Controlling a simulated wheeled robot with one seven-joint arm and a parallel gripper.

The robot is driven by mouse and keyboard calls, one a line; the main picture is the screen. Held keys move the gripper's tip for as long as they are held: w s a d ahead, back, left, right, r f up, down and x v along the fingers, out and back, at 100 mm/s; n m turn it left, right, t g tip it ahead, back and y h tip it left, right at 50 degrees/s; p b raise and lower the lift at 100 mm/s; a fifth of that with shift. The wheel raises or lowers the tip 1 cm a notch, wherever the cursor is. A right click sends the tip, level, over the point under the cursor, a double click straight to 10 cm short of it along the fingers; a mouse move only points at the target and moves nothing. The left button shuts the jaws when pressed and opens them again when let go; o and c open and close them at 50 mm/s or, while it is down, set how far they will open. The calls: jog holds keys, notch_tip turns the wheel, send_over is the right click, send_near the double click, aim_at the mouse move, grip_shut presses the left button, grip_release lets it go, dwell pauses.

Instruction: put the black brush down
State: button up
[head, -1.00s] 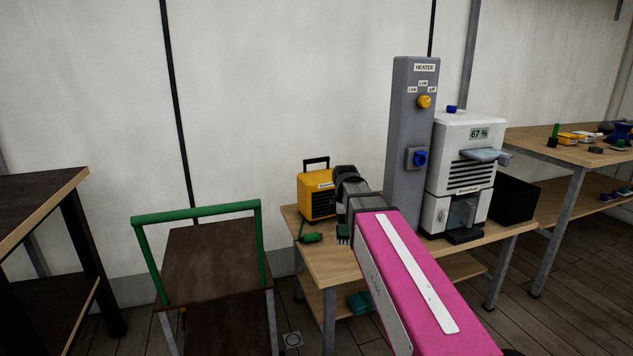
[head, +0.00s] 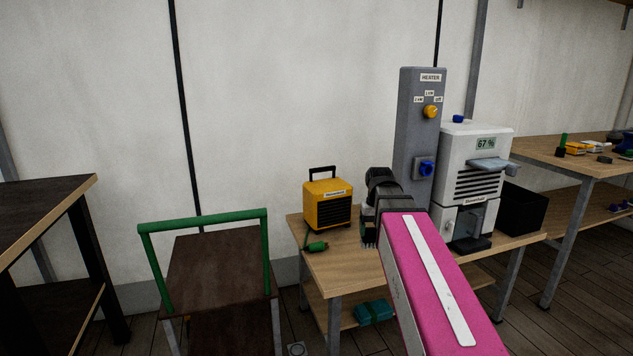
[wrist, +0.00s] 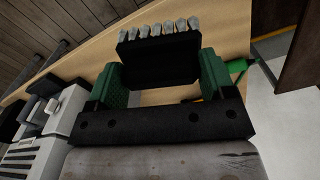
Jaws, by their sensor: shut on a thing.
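The black brush (wrist: 160,60) is a dark block with a row of pale bristle tufts along one edge. In the wrist view it sits between the two green-padded fingers of my gripper (wrist: 158,80), which is shut on it. In the head view my gripper (head: 369,230) is over the wooden bench (head: 340,268), in front of the grey heater post. The brush is mostly hidden there by my own arm. I cannot tell its exact height above the bench top.
A yellow heater box (head: 327,204) and a green-handled tool (head: 316,246) are on the bench's left part. The grey heater post (head: 417,140), a white machine (head: 472,180) and a black bin (head: 522,209) stand right. A green-railed cart (head: 222,265) is left. Bare wood shows at the bench's front.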

jog(key=shift+d, duration=0.1)
dwell(0.3)
jog(key=w+a+f+n, duration=0.3)
jog(key=w+a+f, duration=0.15)
jog(key=a, duration=0.55)
jog(key=shift+w+d+f, duration=1.05)
jog(key=shift+d+f, duration=0.6)
jog(key=shift+f, duration=0.2)
jog(key=shift+w+d+f, duration=1.1)
jog(key=shift+d+f, duration=0.6)
jog(key=shift+f, duration=0.15)
jog(key=shift+w+d+f, duration=1.05)
jog(key=shift+d+f, duration=0.6)
jog(key=shift+f, duration=0.2)
jog(key=o, duration=1)
jog(key=shift+f, duration=0.1)
